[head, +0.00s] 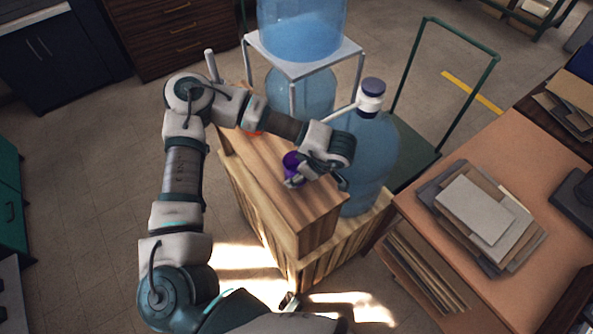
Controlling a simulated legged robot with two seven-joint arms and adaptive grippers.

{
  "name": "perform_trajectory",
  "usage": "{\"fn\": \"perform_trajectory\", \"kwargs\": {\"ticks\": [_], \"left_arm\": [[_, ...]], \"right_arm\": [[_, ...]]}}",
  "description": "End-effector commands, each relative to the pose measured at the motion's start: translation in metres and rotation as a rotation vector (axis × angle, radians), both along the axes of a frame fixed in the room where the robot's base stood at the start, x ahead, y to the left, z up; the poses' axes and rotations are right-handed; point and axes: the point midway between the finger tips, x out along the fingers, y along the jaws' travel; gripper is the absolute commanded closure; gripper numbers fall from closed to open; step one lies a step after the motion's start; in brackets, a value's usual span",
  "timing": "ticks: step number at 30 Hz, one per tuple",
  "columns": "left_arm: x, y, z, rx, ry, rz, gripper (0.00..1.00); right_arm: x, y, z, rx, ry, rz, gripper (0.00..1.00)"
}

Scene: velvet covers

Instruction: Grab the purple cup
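The purple cup (291,160) stands on the wooden box top, partly hidden by my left gripper. My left gripper (318,183) comes in from the left and is over the right part of the box top, just right of the cup. Its fingers look spread apart, one close to the cup's lower side and the other toward the box's right edge. I cannot tell whether the near finger touches the cup.
A large blue water bottle (366,165) with a pump top stands close behind and right of my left gripper. A metal stand (303,62) holds another bottle. A red-orange item (251,132) is partly hidden behind my arm. A desk (545,160) with stacked folders is at right.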

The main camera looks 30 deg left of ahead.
Motion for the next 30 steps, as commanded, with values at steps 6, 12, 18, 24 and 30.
{"fn": "perform_trajectory", "kwargs": {"ticks": [6, 12, 18, 24, 30], "left_arm": [[0.000, 0.002, 0.012, -0.001, -0.004, 0.000, 0.74], [0.000, 0.002, 0.029, -0.002, -0.004, 0.000, 0.74], [-0.006, -0.014, 0.035, -0.001, -0.003, -0.004, 0.74], [-0.018, -0.040, 0.037, 0.000, -0.002, -0.005, 0.74], [-0.031, -0.068, 0.040, 0.000, -0.003, -0.005, 0.74]], "right_arm": [[-0.003, -0.004, -0.002, -0.005, 0.005, 0.000, 0.60], [-0.003, -0.004, -0.003, -0.005, 0.005, 0.000, 0.60], [-0.004, -0.003, -0.004, -0.005, 0.008, -0.001, 0.60], [0.001, -0.002, 0.001, -0.004, 0.005, -0.001, 0.60], [0.007, -0.001, 0.006, -0.002, -0.005, 0.000, 0.60]]}}
